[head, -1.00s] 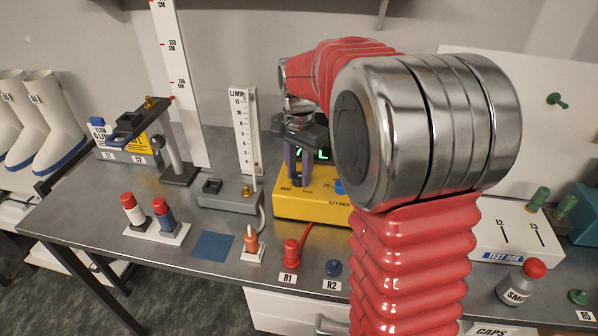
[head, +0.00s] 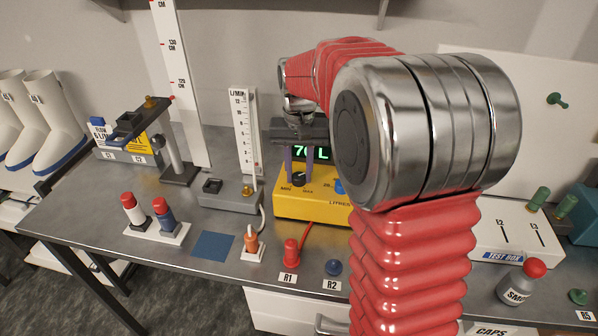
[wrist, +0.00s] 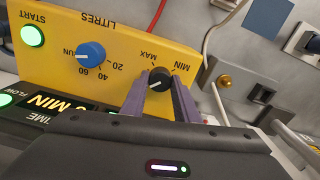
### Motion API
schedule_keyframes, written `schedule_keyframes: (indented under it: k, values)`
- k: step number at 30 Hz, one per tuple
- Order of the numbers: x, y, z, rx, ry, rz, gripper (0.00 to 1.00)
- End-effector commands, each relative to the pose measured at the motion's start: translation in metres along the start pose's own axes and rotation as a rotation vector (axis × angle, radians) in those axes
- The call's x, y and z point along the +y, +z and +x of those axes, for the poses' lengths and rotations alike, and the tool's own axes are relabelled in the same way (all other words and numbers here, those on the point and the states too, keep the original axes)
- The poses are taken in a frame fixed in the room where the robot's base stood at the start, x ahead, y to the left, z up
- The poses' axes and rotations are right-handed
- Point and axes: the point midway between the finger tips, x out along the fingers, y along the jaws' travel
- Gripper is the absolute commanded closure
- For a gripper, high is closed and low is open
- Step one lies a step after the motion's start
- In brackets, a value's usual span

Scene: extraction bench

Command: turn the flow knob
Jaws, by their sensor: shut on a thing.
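The black flow knob (wrist: 159,80) sits on the yellow pump box (wrist: 215,58), between the MIN and MAX marks. A white pointer line shows on its face. My gripper (wrist: 161,88) is shut on the knob, with one purple finger on each side. In the head view, the knob (head: 298,179) shows low between the fingers of my gripper (head: 299,172) at the box's front. A green display reading about 70 L is partly covered by my gripper.
A blue dial (wrist: 90,55) marked in litres and a lit green START button (wrist: 32,36) are beside the knob. A flow meter stand (head: 232,195) is just left of the box.

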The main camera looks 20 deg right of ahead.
Motion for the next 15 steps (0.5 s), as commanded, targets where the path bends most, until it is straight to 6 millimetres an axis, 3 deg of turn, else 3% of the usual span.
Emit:
schedule_keyframes:
  k: [15]
  values:
    - [-0.0008,-0.0005,-0.0008,0.002,-0.001,-0.267,0.95]
